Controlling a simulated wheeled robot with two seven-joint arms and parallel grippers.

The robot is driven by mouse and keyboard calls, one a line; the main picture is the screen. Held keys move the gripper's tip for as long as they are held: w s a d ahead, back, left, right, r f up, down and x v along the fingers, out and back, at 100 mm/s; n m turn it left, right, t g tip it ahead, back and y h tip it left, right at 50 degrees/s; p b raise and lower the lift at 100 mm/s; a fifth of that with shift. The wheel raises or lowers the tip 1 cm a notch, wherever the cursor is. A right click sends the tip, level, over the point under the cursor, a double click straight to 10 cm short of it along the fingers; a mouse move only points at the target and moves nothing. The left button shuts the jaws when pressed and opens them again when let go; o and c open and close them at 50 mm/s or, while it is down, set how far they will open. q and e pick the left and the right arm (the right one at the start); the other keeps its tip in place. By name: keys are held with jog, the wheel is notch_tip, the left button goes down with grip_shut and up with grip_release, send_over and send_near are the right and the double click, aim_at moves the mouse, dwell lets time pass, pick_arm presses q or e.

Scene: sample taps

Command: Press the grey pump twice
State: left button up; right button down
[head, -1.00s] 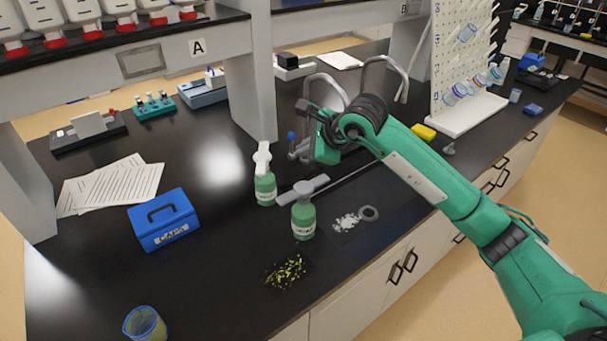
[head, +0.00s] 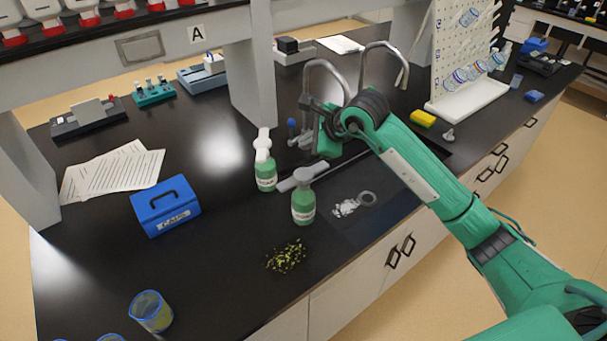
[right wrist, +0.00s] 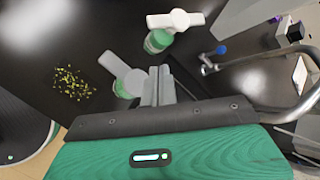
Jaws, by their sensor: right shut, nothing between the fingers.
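The grey pump (head: 304,175) tops a green labelled bottle (head: 303,208) standing upright on the black bench. A second green bottle with a white pump (head: 263,145) stands behind it to the left. My right gripper (head: 285,185) is shut and empty, its grey fingers low behind the grey pump and beside its bottle. In the right wrist view, the shut fingers (right wrist: 163,75) lie just right of the grey pump head (right wrist: 118,68), with the white pump (right wrist: 175,20) above. I cannot tell whether the fingers touch a bottle. My left gripper is not in view.
A sink with curved taps (head: 385,62) lies behind and under my right arm. A blue box (head: 165,208), papers (head: 112,172) and a beaker (head: 150,312) are on the left. Yellow-green bits (head: 286,256) and white pieces (head: 346,207) lie near the front.

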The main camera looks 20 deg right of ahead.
jog(key=b, duration=0.2)
send_over(303, 173)
jog(key=s, duration=0.1)
jog(key=f, duration=0.5)
jog(key=shift+s+d+f, duration=0.1)
jog(key=shift+d+f, duration=0.15)
jog(key=shift+d, duration=0.15)
jog(key=shift+f+b, duration=0.75)
jog(key=shift+b, duration=0.05)
dwell(0.5)
jog(key=shift+f+b, duration=0.35)
jog(key=shift+b, duration=0.3)
jog(key=shift+f+b, duration=0.9)
jog(key=shift+f, duration=0.05)
dwell(0.6)
dwell(0.4)
jog(key=shift+r+p, duration=0.55)
jog(key=shift+r, duration=0.75)
jog(key=shift+r, duration=0.1)
jog(key=shift+r+p, duration=0.9)
jog(key=shift+r, duration=1.55)
